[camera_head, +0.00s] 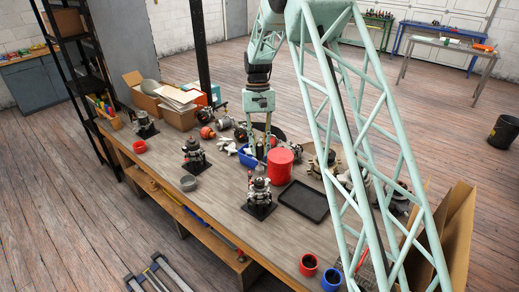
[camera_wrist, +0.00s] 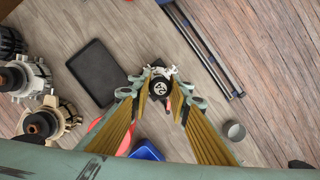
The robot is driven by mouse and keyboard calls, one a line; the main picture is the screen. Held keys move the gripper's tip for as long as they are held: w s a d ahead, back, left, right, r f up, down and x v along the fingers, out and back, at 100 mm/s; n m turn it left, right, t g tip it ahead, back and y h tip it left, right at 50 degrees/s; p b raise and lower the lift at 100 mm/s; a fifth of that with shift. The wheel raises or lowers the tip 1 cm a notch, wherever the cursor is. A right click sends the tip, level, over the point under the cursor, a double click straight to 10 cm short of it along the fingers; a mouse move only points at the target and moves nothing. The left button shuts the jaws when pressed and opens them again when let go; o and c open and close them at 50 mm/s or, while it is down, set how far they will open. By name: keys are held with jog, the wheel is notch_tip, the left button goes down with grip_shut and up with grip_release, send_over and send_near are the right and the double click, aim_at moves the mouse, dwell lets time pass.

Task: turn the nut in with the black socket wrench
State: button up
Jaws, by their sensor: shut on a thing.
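My gripper (camera_head: 259,138) is above the rear middle of the workbench, fingers down. In the wrist view my gripper (camera_wrist: 159,105) is shut on a black round-topped tool with a pale mark, apparently the black socket wrench (camera_wrist: 160,88). The black socket wrench (camera_head: 260,148) shows as a dark upright shape below the fingers in the head view. An alternator (camera_head: 260,191) stands on a dark square base nearer the bench's front edge. In the wrist view the alternator (camera_wrist: 158,71) shows partly behind the wrench, which hides its middle. I cannot make out the nut.
A red cylinder (camera_head: 279,165) and a blue bin (camera_head: 247,159) stand close to my gripper. More alternators (camera_head: 194,155) stand along the bench. Cardboard boxes (camera_head: 178,112) fill its far end.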

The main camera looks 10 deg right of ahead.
aim_at(260, 158)
dwell(0.3)
jog(key=n+h, duration=0.1)
jog(key=n, duration=0.2)
jog(key=shift+n, duration=0.3)
jog(key=shift+n+h, duration=0.4)
jog(key=shift+n, duration=1.4)
jog(key=shift+f+b, duration=0.2)
jog(key=shift+b, duration=0.1)
jog(key=shift+f+b, duration=0.65)
jog(key=shift+f, duration=0.95)
jog(key=shift+f+b, duration=0.3)
jog(key=shift+f, duration=0.45)
